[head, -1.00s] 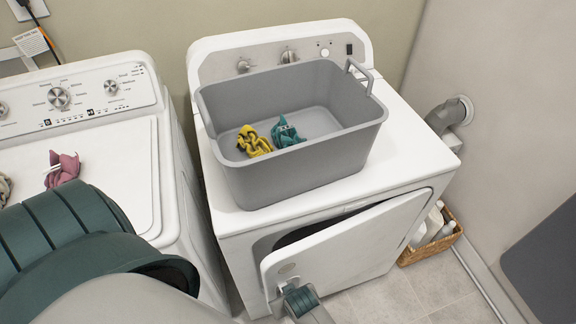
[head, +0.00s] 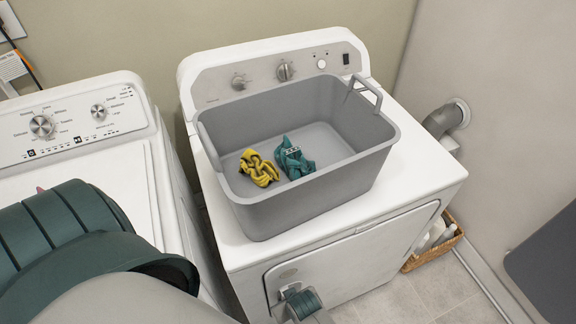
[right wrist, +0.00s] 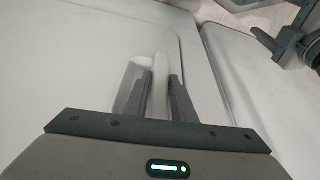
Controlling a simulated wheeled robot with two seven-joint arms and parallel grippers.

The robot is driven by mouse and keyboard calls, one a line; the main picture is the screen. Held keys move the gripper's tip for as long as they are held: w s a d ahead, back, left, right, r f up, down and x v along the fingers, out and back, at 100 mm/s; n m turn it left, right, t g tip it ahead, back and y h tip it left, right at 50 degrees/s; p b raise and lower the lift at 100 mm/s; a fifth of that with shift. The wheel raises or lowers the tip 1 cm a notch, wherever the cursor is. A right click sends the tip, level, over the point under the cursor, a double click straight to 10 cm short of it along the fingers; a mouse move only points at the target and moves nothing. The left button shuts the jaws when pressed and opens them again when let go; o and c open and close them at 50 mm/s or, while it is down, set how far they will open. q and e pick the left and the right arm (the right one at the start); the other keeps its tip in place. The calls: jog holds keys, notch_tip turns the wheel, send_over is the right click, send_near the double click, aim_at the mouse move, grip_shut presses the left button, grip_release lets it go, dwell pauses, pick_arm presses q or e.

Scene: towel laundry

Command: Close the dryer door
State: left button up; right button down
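The dryer (head: 225,225) stands in the middle of the head view. Its white front door (head: 355,262) now sits flush, or very nearly flush, with the dryer front; I cannot tell whether it is latched. My right gripper (head: 298,300) is at the door's upper left corner, by the handle. In the right wrist view, its two dark fingers (right wrist: 160,92) straddle the white door handle (right wrist: 160,72), closed close against it. One finger is in the recess beside the handle. My left gripper is out of the head view; only my left arm shows at the left.
A grey tub (head: 300,190) stands on the dryer with a yellow cloth (head: 258,168) and a teal cloth (head: 293,160) inside. A white washer (head: 85,160) is at the left. A wicker basket (head: 435,250) with bottles sits on the floor right of the dryer.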

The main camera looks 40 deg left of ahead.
jog(key=c, duration=1.5)
grip_release()
jog(key=shift+a+r, duration=0.3)
jog(key=shift+a, duration=0.3)
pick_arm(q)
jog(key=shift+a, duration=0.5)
pick_arm(e)
jog(key=shift+f, duration=0.1)
jog(key=shift+d, duration=0.1)
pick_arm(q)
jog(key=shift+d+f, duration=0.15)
pick_arm(e)
jog(key=v, duration=1.7)
jog(key=shift+d, duration=0.2)
